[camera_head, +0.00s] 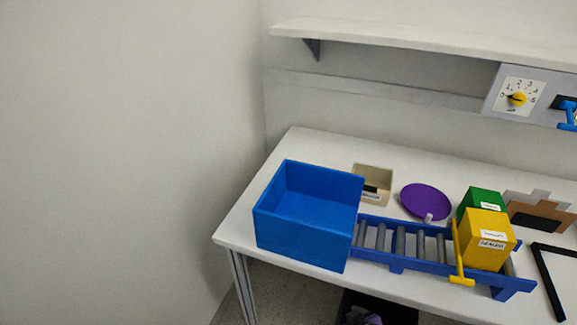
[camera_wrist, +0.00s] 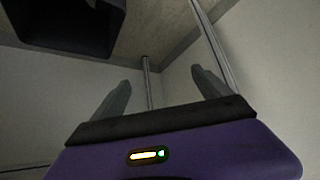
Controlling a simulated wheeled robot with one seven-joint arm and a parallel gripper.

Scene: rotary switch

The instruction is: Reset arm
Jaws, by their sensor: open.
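My gripper (camera_wrist: 160,88) shows in the wrist view, with two grey fingers spread apart and nothing between them. Its purple body fills the bottom of that view. My gripper cannot be made out with certainty in the head view. The rotary switch (camera_head: 518,98) has a yellow knob on a white numbered dial. It is on a grey panel (camera_head: 494,92) on the wall at the upper right.
A white table (camera_head: 238,222) holds a blue bin (camera_head: 305,240), a blue roller conveyor (camera_head: 398,262), yellow (camera_head: 485,240) and green (camera_head: 480,197) boxes, a purple plate (camera_head: 425,200) and a beige container (camera_head: 374,180). A shelf (camera_head: 420,38) runs above. A dark box (camera_wrist: 65,30) shows in the wrist view.

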